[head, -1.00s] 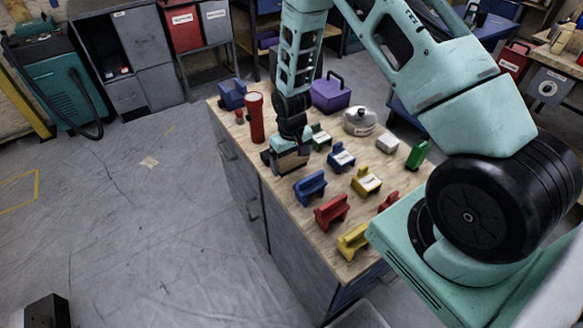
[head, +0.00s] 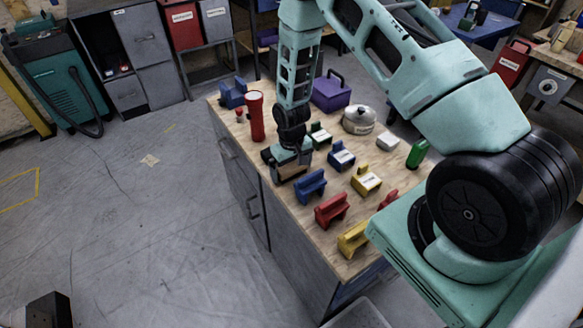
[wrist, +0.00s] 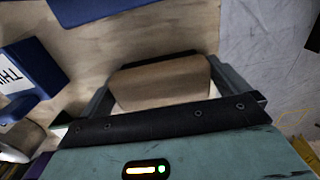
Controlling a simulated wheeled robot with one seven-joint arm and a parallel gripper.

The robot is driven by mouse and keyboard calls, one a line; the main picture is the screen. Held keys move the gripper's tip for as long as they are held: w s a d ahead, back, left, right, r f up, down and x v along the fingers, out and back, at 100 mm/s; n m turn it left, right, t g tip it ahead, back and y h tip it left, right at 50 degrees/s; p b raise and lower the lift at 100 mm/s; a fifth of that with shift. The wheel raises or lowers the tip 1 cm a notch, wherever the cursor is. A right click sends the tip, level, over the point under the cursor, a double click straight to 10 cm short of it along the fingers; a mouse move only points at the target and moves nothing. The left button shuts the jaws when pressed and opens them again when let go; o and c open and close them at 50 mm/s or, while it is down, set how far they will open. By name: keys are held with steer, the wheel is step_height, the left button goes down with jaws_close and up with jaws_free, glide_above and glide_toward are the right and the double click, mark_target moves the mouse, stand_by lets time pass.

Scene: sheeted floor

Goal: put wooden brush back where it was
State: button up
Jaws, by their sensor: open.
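The wooden brush (wrist: 165,86), a tan block with a dark strip along its far edge, shows in the wrist view. It lies between the two fingers of my gripper (wrist: 160,88), which is open around it. I cannot tell whether the fingers touch it. In the head view, my gripper (head: 288,170) points down at the left side of the wooden bench top (head: 300,211). There the brush is largely hidden by my gripper.
A red flashlight (head: 256,117) stands upright left of my gripper. Blue (head: 310,186), red (head: 331,210) and yellow (head: 352,239) blocks stand close by on the near side. A purple toolbox (head: 331,92) and a metal pot (head: 359,120) stand farther back.

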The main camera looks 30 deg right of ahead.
mark_target(291, 165)
step_height(291, 165, up, 12)
steer(key=b, duration=0.2)
steer(key=s+a+r+n, duration=0.2)
steer(key=s+a+r, duration=0.3)
steer(key=a+r, duration=0.4)
steer(key=s+a+r+n, duration=0.2)
steer(key=s+a+r, duration=0.1)
steer(key=s, duration=0.4)
steer(key=s+a+r+n, duration=0.1)
steer(key=s+a+r, duration=0.2)
steer(key=s, duration=0.4)
steer(key=s+a+r+n, duration=0.2)
steer(key=s+a+r, duration=0.1)
steer(key=s, duration=0.4)
steer(key=shift+s+a+r+n+y, duration=0.3)
steer(key=shift+s+a+r, duration=0.1)
steer(key=shift+a, duration=0.35)
